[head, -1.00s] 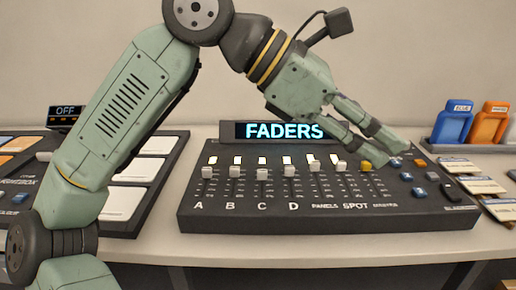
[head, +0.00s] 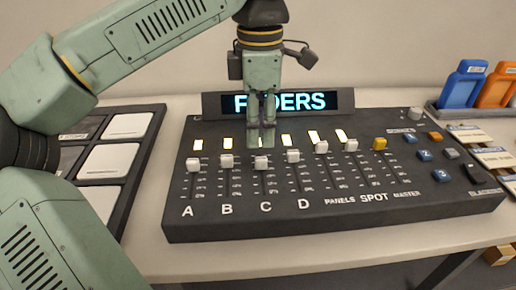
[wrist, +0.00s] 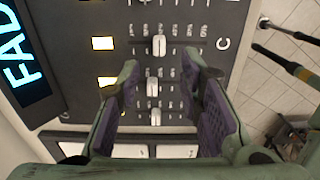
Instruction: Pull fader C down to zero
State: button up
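The black fader console (head: 440,207) carries a row of white knobs. In the wrist view the knob of fader C (wrist: 159,45) shows beside the letter C at the right. My gripper (head: 261,146) points down just behind and above this knob; whether it touches cannot be told. In the wrist view my gripper (wrist: 160,68) is open, its fingers apart along the slot direction, with nothing held.
The knobs of fader B (head: 226,160) and fader D (head: 293,156) stand close on either side. The FADERS display (head: 330,99) rises behind the console. A padded panel (head: 108,158) lies to the left. Blue (head: 462,85) and orange (head: 497,86) items stand at the right back.

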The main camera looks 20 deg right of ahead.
aim_at(259, 159)
notch_tip(259, 159, down, 7)
jog(key=shift+r+p, duration=0.15)
jog(key=shift+p, duration=0.15)
grip_shut()
dwell(0.4)
dwell(0.4)
